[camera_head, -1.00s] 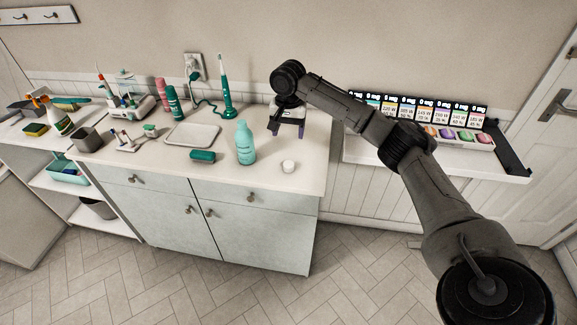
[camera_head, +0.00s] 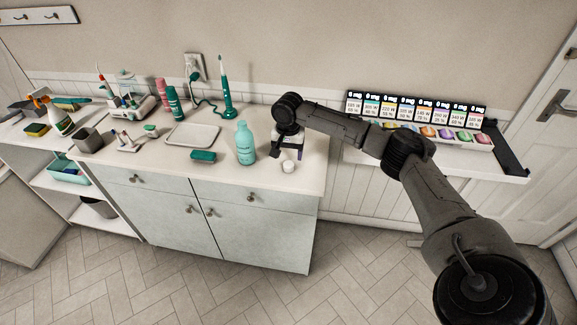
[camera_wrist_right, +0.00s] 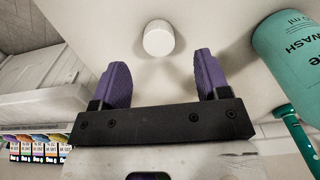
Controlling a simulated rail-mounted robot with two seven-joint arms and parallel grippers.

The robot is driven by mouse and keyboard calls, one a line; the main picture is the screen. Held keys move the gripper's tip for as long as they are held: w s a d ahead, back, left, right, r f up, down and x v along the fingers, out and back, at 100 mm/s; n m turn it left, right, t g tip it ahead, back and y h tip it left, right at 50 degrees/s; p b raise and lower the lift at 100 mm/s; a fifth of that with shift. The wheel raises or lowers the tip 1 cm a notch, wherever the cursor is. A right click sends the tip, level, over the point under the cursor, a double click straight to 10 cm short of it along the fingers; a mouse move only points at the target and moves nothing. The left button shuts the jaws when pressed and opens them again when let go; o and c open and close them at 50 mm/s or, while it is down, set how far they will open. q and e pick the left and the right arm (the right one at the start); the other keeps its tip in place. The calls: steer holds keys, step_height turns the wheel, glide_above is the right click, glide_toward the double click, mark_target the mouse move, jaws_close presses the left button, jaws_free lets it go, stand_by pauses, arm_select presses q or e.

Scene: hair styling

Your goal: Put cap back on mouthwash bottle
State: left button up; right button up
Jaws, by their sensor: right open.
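The white cap (camera_head: 288,166) sits on the countertop near its front right corner. In the right wrist view the cap (camera_wrist_right: 158,39) lies just beyond the two purple fingertips, roughly centred between them and not touching them. The teal mouthwash bottle (camera_head: 245,144) stands upright to the left of the cap. Part of the bottle (camera_wrist_right: 292,62) shows at the right of the right wrist view. My right gripper (camera_head: 287,153) is open and empty, low over the counter just behind the cap; its fingers (camera_wrist_right: 158,76) show clearly in the wrist view. My left gripper is not in view.
A shelf with several coloured items (camera_head: 425,130) is at the right.

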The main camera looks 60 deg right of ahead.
mark_target(289, 164)
steer(key=shift+s+f+p, duration=0.1)
steer(key=shift+f+p, duration=0.7)
steer(key=shift+f, duration=1.85)
steer(key=c, duration=1)
steer(key=shift+r, duration=0.1)
steer(key=shift+r, duration=0.5)
steer(key=r, duration=0.1)
steer(key=r+b, duration=0.1)
steer(key=r, duration=0.1)
steer(key=shift+s+d+r, duration=0.15)
steer(key=shift+s+d, duration=0.1)
steer(key=shift+s, duration=0.15)
steer(key=shift+s+d+r+b, duration=0.55)
steer(key=shift+s+r, duration=0.55)
steer(key=shift+s, duration=0.6)
steer(key=shift+s+d+r+b, duration=0.55)
steer(key=shift+s+r, duration=0.55)
steer(key=shift+s, duration=0.6)
steer(key=shift+s+d+r+b, duration=0.55)
steer(key=shift+s+r, duration=0.55)
steer(key=shift+s, duration=0.6)
